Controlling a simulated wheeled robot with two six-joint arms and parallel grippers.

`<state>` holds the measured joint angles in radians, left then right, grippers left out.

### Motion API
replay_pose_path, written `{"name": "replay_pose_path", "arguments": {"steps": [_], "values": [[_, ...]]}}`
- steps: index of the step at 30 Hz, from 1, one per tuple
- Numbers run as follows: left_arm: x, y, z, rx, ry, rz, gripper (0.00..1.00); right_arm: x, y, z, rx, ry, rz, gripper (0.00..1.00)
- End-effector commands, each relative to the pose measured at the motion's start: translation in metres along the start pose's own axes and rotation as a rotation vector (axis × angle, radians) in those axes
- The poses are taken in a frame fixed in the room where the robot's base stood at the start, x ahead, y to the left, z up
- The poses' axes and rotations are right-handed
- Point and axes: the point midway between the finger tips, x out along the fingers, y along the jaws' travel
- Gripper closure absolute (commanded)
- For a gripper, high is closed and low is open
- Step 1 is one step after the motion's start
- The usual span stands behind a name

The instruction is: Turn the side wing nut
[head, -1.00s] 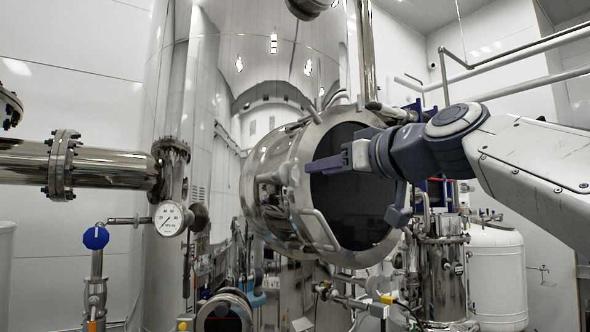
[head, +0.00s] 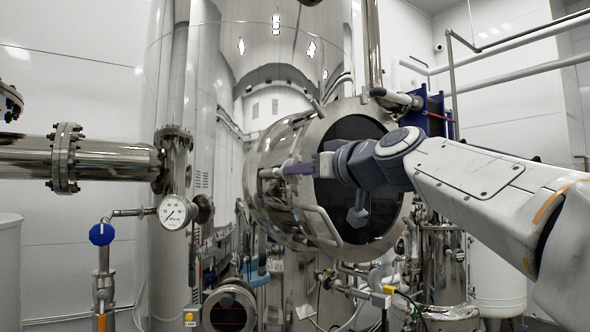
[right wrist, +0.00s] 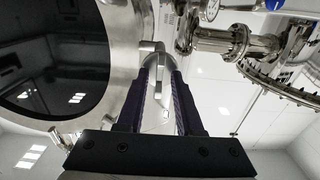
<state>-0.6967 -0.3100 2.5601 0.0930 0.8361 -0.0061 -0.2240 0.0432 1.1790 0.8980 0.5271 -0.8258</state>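The side wing nut (head: 270,173) is a small shiny metal piece on the left side of the round vessel's rim in the head view. In the right wrist view its metal bar (right wrist: 159,58) shows at the far end of my fingers, in line with the gap between them. My right gripper (head: 287,169) reaches across the vessel's dark round window, its purple fingertips right beside the wing nut. In the right wrist view the two fingers (right wrist: 161,75) stand apart with a clear gap, so the gripper is open. Contact cannot be told. My left gripper is not in view.
The horizontal steel vessel (head: 263,215) has a dark window (head: 352,130) and a curved rim handle (head: 322,226) below the wing nut. A pressure gauge (head: 173,212) and a flanged pipe (head: 110,160) lie to the left. Several valves and pipes crowd below.

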Motion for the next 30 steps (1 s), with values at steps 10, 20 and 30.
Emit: {"name": "replay_pose_path", "arguments": {"steps": [10, 20, 30], "values": [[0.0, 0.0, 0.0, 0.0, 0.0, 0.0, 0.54, 0.0, 0.0, 0.0, 0.0, -0.001, 0.0, 1.0], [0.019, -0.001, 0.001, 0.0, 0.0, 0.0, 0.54, 0.0, 0.0, 0.002, -0.19, 0.0, -0.001, 1.0], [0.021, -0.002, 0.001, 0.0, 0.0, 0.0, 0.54, 0.0, 0.0, 0.002, -0.225, -0.001, -0.001, 1.0]]}}
